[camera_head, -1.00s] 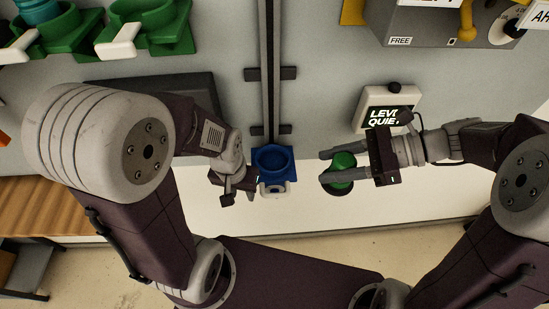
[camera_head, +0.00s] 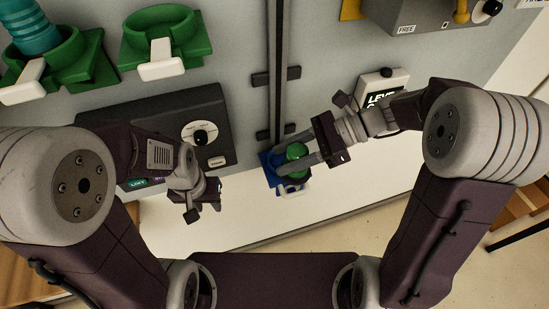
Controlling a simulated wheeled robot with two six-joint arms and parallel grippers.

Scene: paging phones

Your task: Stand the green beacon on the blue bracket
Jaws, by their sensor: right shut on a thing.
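The green beacon (camera_head: 297,152) is between the fingers of my right gripper (camera_head: 294,156), which is shut on it. The beacon shows as a green rounded top; its lower part is hidden by a finger.
Green brackets (camera_head: 166,40) with white handles are at the upper left, one holding a teal ribbed thing (camera_head: 32,30). A dark box with a dial (camera_head: 210,115) is behind my left arm. A white lettered box (camera_head: 382,88) is near my right gripper. A pale ledge (camera_head: 345,190) lies below.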

